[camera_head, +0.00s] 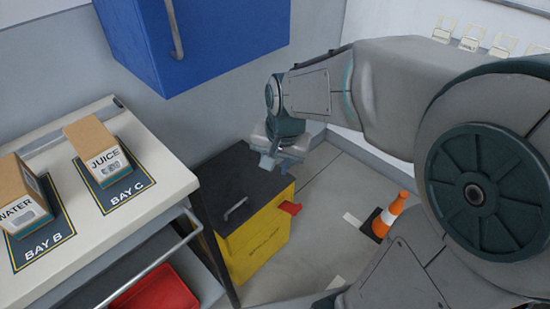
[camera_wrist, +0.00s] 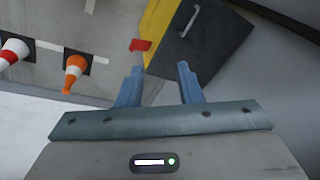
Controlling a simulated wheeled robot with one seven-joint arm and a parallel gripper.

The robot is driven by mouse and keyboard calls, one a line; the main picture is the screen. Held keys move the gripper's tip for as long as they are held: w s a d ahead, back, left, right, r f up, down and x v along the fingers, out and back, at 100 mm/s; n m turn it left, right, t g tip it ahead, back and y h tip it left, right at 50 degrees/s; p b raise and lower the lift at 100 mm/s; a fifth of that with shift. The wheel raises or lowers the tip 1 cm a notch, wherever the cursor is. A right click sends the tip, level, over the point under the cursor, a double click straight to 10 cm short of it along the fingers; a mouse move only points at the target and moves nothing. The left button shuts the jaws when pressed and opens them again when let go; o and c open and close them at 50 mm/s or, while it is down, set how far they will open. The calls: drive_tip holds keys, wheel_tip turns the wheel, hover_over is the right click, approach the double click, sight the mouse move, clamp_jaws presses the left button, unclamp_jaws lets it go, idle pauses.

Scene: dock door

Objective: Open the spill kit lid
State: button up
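The spill kit (camera_head: 262,241) is a yellow bin on the floor with a dark lid (camera_head: 232,182) that lies shut. A grey bar handle (camera_head: 236,208) sits on the lid near its front edge. The lid (camera_wrist: 210,45) and its handle (camera_wrist: 189,21) also show at the top of the wrist view. A red tab (camera_head: 289,208) sticks out from the bin's side. My gripper (camera_head: 268,158) is over the lid's right back part in the head view, apart from the handle. In the wrist view its two blue fingers (camera_wrist: 160,70) are spread with nothing between them.
A cart (camera_head: 160,180) with a water box (camera_head: 25,195) and a juice box (camera_head: 97,150) stands left of the bin. A blue wall cabinet (camera_head: 200,40) hangs above. An orange cone (camera_head: 390,215) stands on the floor to the right; the wrist view shows another red-and-white cone (camera_wrist: 14,50).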

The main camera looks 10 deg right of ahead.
drive_tip(key=shift+r, duration=0.1)
drive_tip(key=s+d+r+n+h+p, duration=0.1)
drive_tip(key=s+d+r+n+p, duration=0.3)
drive_tip(key=s+r+p, duration=0.4)
drive_tip(key=s+d+r, duration=0.1)
drive_tip(key=s, duration=0.2)
drive_tip(key=shift+r+n, duration=0.25)
drive_tip(key=shift+n, duration=0.15)
